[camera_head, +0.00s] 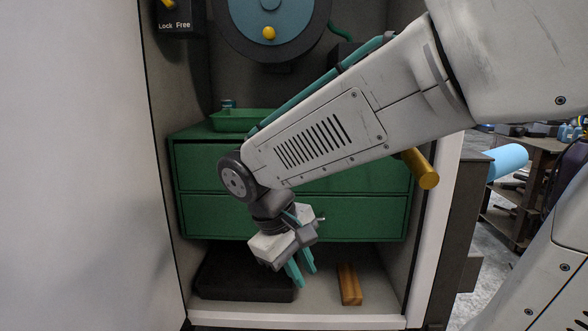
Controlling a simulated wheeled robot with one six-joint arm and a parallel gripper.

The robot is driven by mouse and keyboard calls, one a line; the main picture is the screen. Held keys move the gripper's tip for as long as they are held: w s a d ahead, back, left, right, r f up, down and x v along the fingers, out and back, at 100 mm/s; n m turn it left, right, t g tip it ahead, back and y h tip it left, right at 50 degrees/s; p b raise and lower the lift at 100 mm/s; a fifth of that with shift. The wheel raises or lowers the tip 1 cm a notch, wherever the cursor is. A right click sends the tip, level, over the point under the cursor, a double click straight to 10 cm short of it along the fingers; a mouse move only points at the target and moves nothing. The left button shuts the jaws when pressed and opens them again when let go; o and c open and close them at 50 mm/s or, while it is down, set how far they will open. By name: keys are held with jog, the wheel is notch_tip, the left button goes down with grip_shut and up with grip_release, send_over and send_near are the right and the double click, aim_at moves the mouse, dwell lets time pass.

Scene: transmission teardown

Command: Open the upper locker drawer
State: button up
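The green drawer unit (172,170) stands inside the locker. Its upper drawer (205,170) looks shut, with its front flush above the lower drawer (215,216). My arm crosses in front of the upper drawer and hides its middle, so I see no handle on it. My gripper (305,279) points downward in front of and below the lower drawer. Its two teal fingers are apart with nothing between them, so it is open and empty.
A green tray (232,122) sits on the drawer unit. Below are a black case (240,278) and a wooden block (349,285). A large white panel (80,170) stands at left. A brass cylinder (421,170) sticks out near the right wall.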

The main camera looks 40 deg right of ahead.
jog(key=w+d+r+t+h, duration=0.1)
jog(key=w+d+r+h, duration=0.25)
jog(key=w, duration=0.45)
jog(key=w+d+r+n+t+h, duration=0.1)
jog(key=w+d+r+h, duration=0.2)
jog(key=w+h, duration=0.35)
jog(key=w+d+r+t+h, duration=0.1)
jog(key=w+d+r+h, duration=0.25)
jog(key=w, duration=0.55)
jog(key=shift+y, duration=0.45)
jog(key=d, duration=0.5)
jog(key=d+f, duration=0.1)
jog(key=d, duration=0.1)
jog(key=shift+w+d, duration=0.25)
grip_shut()
